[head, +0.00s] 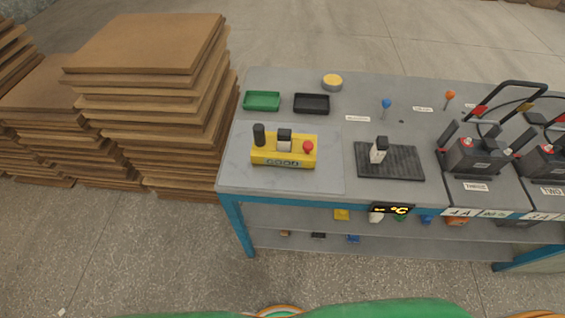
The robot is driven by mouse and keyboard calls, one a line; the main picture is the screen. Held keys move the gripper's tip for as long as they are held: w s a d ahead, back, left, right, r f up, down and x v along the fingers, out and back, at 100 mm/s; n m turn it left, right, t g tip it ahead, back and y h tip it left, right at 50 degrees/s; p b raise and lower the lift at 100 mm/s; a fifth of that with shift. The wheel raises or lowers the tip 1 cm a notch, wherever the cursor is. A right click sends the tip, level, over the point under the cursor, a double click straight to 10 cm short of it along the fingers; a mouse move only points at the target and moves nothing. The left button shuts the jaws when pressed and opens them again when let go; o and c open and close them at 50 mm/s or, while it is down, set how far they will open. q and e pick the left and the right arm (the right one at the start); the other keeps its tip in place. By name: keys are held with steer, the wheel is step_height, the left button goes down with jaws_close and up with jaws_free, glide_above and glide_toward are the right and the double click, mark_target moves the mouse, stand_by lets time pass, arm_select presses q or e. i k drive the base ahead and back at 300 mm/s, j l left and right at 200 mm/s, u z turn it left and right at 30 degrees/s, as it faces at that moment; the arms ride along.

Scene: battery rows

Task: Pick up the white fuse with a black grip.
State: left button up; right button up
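A white fuse with a black grip (378,153) stands upright on a black ribbed mat (408,166) on the grey table. A similar white piece with a dark top (284,139) sits in the middle of a yellow box (268,153) to its left, between a black cylinder (259,134) and a red button (308,146). Neither of my grippers shows in the head view.
A green tray (262,100), a black tray (311,103) and a yellow round tin (332,82) are at the back. Batteries (475,157) with raised handles stand at right. Brown board stacks (150,45) stand left of the table.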

mark_target(284, 135)
steer(key=l+u, duration=0.35)
steer(key=l, duration=1.4)
steer(key=k, duration=0.05)
